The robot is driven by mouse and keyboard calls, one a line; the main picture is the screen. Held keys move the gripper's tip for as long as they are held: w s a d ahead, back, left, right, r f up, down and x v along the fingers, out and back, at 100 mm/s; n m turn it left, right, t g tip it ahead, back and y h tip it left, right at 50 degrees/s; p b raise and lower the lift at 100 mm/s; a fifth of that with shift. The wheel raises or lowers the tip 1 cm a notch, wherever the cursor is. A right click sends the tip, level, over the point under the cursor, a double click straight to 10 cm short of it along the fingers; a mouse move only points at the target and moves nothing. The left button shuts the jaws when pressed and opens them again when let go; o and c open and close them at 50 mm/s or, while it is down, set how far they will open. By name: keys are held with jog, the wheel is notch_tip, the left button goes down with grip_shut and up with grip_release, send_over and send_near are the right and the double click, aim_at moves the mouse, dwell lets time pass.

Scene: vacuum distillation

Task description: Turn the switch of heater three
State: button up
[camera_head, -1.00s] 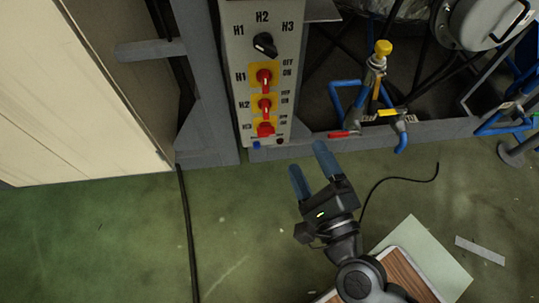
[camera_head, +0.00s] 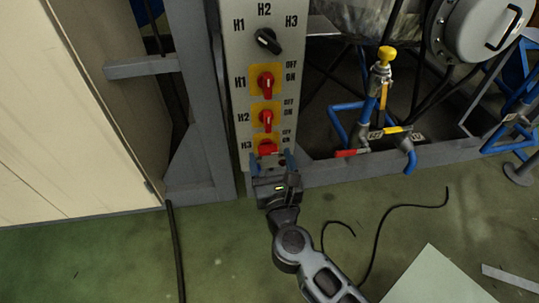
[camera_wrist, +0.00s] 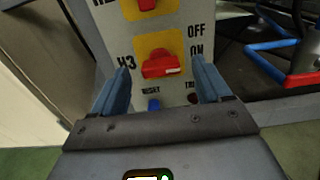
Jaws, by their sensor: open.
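The heater three switch is a red knob on a yellow plate labelled H3, lowest of three on the grey control panel (camera_head: 234,60). In the head view the red H3 knob (camera_head: 267,147) shows just above my gripper (camera_head: 269,165), partly hidden by it. In the wrist view the H3 knob (camera_wrist: 161,65) lies across, pointing sideways, with OFF and ON printed at its right. My gripper (camera_wrist: 162,82) is open, its blue fingers to either side of the knob in the picture, and the knob appears ahead of the tips. I see no contact.
Above are the red H2 knob (camera_head: 266,118), the red H1 knob (camera_head: 266,82) and a black selector (camera_head: 268,41). A blue RESET button (camera_wrist: 153,104) sits below H3. Blue pipes with a yellow valve (camera_head: 387,55) stand at the right; a grey post (camera_head: 201,90) stands left.

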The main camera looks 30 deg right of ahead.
aim_at(267, 148)
jog(key=shift+x, duration=1.2)
jog(key=c, duration=1)
jog(key=shift+c, duration=0.2)
